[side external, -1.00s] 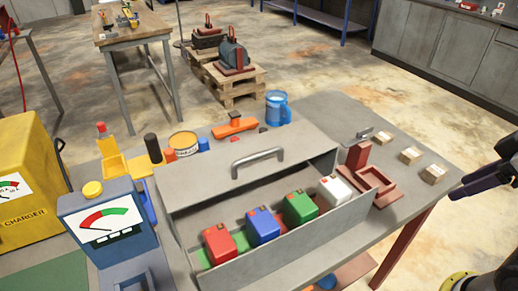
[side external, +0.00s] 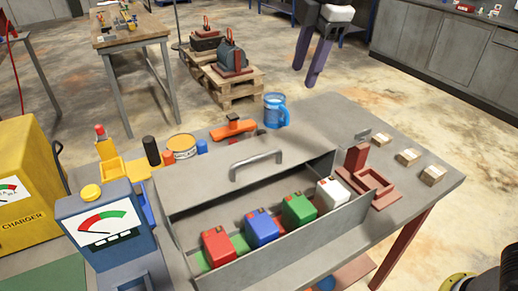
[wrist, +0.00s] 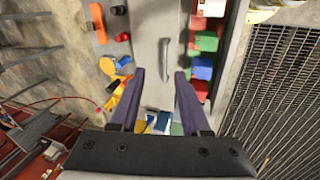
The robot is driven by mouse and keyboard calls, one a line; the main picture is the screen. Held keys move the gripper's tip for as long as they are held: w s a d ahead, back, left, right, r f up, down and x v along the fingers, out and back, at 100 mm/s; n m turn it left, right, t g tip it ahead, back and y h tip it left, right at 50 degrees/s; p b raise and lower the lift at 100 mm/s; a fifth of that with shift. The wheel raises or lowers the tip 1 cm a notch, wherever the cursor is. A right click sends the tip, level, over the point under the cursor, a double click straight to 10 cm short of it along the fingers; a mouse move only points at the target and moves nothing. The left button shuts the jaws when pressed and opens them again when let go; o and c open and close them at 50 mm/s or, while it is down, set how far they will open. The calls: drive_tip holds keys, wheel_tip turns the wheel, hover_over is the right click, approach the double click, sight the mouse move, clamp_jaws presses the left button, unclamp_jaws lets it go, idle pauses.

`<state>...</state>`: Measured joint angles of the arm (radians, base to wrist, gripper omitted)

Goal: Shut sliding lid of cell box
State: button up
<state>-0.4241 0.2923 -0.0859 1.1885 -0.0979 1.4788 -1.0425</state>
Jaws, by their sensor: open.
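The grey cell box (side external: 290,247) stands on the workbench. Its sliding lid (side external: 205,192) lies toward the back, leaving the front of the box open. The lid has a bar handle (side external: 257,165), which also shows in the wrist view (wrist: 165,60). A red cell (side external: 218,247), a blue cell (side external: 262,228), a green cell (side external: 298,208) and a white cell (side external: 331,194) sit exposed in the opening. My gripper (side external: 307,77) is open and empty, raised well above the bench. In the wrist view its fingers (wrist: 160,74) point toward the lid, with the handle between and beyond the tips.
A blue mug (side external: 275,110), an orange tool (side external: 233,128) and a tin (side external: 182,146) stand behind the box. A red fixture (side external: 372,186) and small boxes (side external: 408,157) are to its right. A blue meter (side external: 105,230) and yellow charger (side external: 25,175) are at left.

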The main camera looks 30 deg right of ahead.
drive_tip(key=n+g, duration=0.1)
approach(258, 156)
drive_tip(key=f, duration=0.2)
drive_tip(key=w+f, duration=0.1)
drive_tip(key=f, duration=0.5)
drive_tip(key=shift+w+a, duration=0.15)
drive_tip(key=shift+w, duration=0.1)
drive_tip(key=shift+r, duration=0.1)
clamp_jaws()
idle(1.0)
